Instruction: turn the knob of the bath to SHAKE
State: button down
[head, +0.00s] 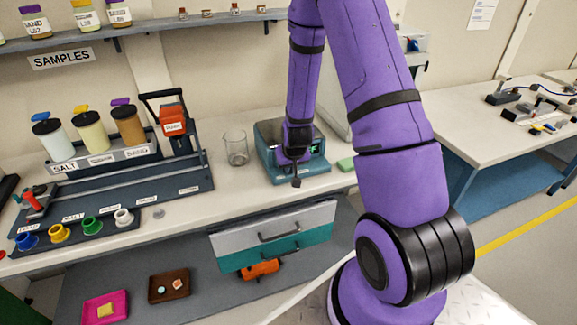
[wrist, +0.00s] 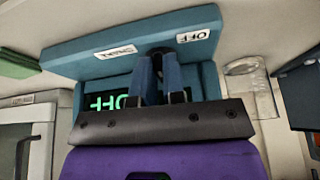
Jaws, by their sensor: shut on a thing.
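The bath (head: 315,168) is a teal box on the bench, below my arm in the head view. Its teal front (wrist: 85,55) fills the upper middle of the wrist view, seen upside down. It bears an OFF label (wrist: 194,36) and a second label (wrist: 115,52), hard to read, that looks like SHAKE. A green display (wrist: 105,102), partly covered by my fingers, seems to read OFF. My gripper (wrist: 160,62) is shut on the dark knob (wrist: 159,50), mostly hidden between the fingertips. The knob's exact pointing direction cannot be told.
A rack with jars (head: 92,138) stands further left. Below the bench front, a drawer (head: 275,238) stands out.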

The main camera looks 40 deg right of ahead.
jog(key=n+y, duration=0.1)
jog(key=n, duration=0.3)
jog(key=shift+d+y, duration=0.4)
jog(key=n, duration=0.2)
jog(key=n+y, duration=0.1)
jog(key=n, duration=0.1)
jog(key=shift+d+n+y, duration=0.2)
jog(key=shift+n+y, duration=0.1)
jog(key=c, duration=1.2)
grip_release()
jog(key=v, duration=1)
jog(key=shift+r, duration=0.4)
jog(key=shift+d, duration=0.15)
